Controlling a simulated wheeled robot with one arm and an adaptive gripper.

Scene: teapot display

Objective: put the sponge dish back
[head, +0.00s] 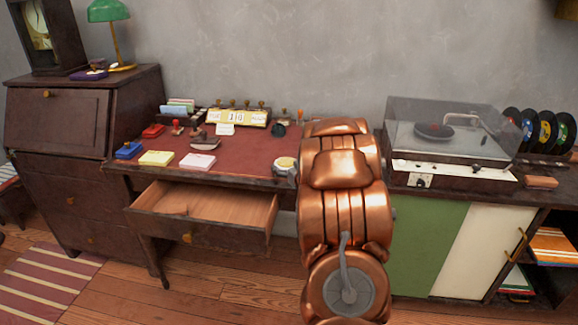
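A small round dish with a pale yellow top (285,162), which looks like the sponge dish, shows at the right part of the red desk top, just left of my arm. My arm covers its right side, and I cannot tell whether it rests on the desk or is held. My copper arm reaches forward over the desk's right end and hides its own gripper, so I cannot see the fingers.
The desk (240,143) has an open drawer (230,207) in front. Stamps, a red pad (153,131), a blue pad (128,150) and note pads (197,161) stand on the left. A calendar (237,117) is behind. A covered turntable (450,135) stands right.

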